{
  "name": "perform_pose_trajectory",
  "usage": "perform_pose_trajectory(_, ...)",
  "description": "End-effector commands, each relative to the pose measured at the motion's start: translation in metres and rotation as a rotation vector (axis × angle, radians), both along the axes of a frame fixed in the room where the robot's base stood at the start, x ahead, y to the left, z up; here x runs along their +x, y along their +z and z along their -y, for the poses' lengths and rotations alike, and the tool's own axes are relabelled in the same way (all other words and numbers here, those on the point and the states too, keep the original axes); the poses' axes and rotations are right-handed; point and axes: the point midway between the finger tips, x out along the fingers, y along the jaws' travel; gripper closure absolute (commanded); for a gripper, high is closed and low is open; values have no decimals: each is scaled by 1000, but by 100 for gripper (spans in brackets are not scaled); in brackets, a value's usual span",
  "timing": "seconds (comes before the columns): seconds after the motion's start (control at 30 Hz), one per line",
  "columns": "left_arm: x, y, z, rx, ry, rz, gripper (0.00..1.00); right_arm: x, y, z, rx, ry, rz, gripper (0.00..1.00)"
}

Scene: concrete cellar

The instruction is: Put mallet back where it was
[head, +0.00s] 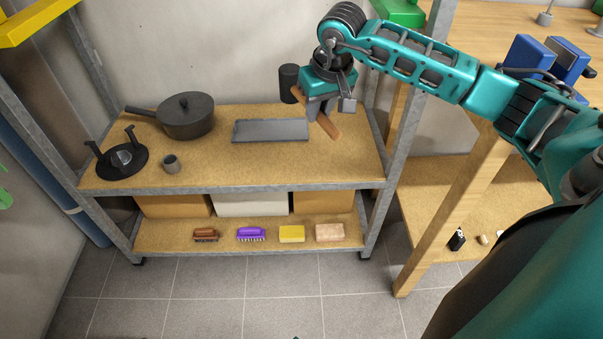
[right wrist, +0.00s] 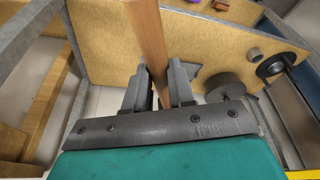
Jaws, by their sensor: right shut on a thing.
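My right gripper (head: 322,112) is shut on the brown wooden handle of the mallet (head: 329,125), above the right part of the top shelf board. The handle slants down to the right below the fingers. In the right wrist view the handle (right wrist: 146,40) runs up from between the fingertips (right wrist: 160,88). My left gripper is not in view.
The top shelf (head: 215,178) holds a dark lidded pot (head: 187,116), a grey tray (head: 270,130), a small cup (head: 170,164) and a black round stand (head: 123,161). Brushes and blocks lie on the lower shelf (head: 165,232). A metal post (head: 403,120) stands right of the gripper. The board's right front is clear.

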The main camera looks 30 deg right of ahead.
Motion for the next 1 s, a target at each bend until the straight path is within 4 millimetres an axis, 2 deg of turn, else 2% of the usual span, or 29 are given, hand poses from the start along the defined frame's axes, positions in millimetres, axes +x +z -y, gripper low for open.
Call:
perform_pose_trajectory(0.03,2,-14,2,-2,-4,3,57,3,-16,11,-1,-10,5,100)
perform_pose_trajectory(0.13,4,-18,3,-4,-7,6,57,5,-24,23,-2,-18,7,100)
perform_pose_trajectory(0.27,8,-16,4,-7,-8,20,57,6,-33,30,-2,-21,8,100)
perform_pose_trajectory(0.37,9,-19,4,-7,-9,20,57,5,-49,31,-1,-21,4,100)
perform_pose_trajectory(0.8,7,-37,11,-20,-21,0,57,6,-160,30,0,-22,5,100)
perform_pose_trajectory(1.0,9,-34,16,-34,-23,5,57,6,-183,31,-2,-20,8,100)
